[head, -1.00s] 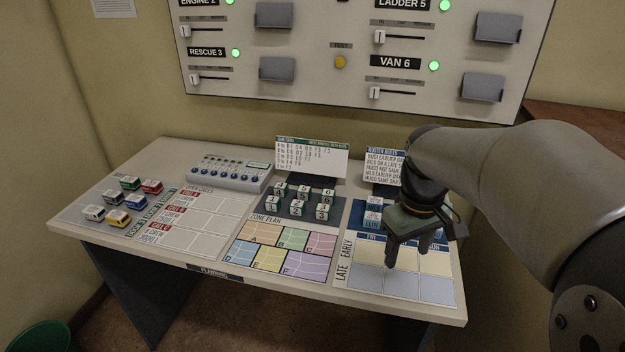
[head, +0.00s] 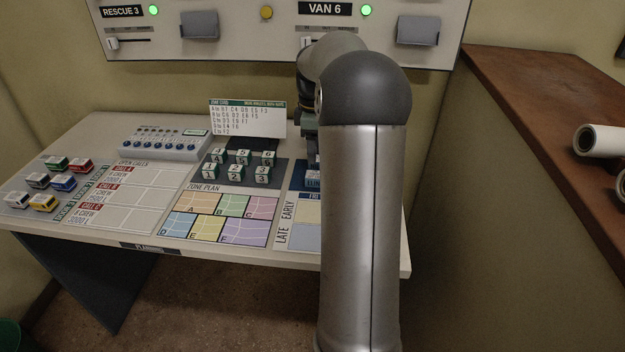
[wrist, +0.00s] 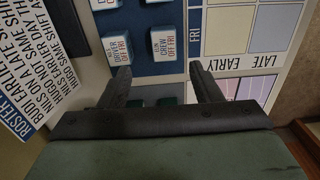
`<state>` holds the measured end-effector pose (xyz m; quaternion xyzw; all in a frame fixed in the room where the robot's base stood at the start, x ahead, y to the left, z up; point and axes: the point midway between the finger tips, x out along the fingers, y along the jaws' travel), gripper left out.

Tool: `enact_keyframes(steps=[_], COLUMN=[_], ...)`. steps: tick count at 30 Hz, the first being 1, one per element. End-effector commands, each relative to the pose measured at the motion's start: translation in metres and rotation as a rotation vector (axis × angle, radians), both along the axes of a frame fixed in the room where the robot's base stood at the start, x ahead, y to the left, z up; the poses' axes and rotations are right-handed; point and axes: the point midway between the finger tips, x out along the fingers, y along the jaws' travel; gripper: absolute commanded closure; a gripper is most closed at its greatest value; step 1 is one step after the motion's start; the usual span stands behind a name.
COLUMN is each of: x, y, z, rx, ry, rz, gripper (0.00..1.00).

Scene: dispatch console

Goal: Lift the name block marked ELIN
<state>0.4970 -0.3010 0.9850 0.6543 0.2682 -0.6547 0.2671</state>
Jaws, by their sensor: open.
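In the wrist view, my gripper (wrist: 161,76) is open and empty, its two fingers spread over the blue name-block area (wrist: 150,69). A white-topped block with a blue side (wrist: 163,44) reads CREW OFF FRI and lies just ahead of the gap between the fingertips. The small name above that text looks like ELIN but is hard to read. A second block (wrist: 118,48), reading DRIVER OFF FRI, is beside it on the left, near the left finger.
More blocks (wrist: 103,4) are cut off at the wrist view's top. The roster rules card (wrist: 38,65) stands close on the left. The shift grid (wrist: 245,30) lies right. In the head view, numbered cubes (head: 236,168) and a zone card (head: 248,119) stand left of my arm.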

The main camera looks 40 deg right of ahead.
Motion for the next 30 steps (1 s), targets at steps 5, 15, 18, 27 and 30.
enact_keyframes(steps=[5,15,18,27,30], x=[0.0,-0.007,-0.008,-0.008,-0.008], y=[0.0,0.002,0.003,0.002,0.002], z=[-0.028,-0.06,-0.075,-0.088,-0.088], rx=[0.001,0.001,0.001,-0.002,-0.001], ry=[0.001,0.003,0.002,-0.002,-0.001], rz=[0.0,0.0,0.0,-0.001,-0.001], gripper=[0.42,0.42,0.42,0.42,0.47])
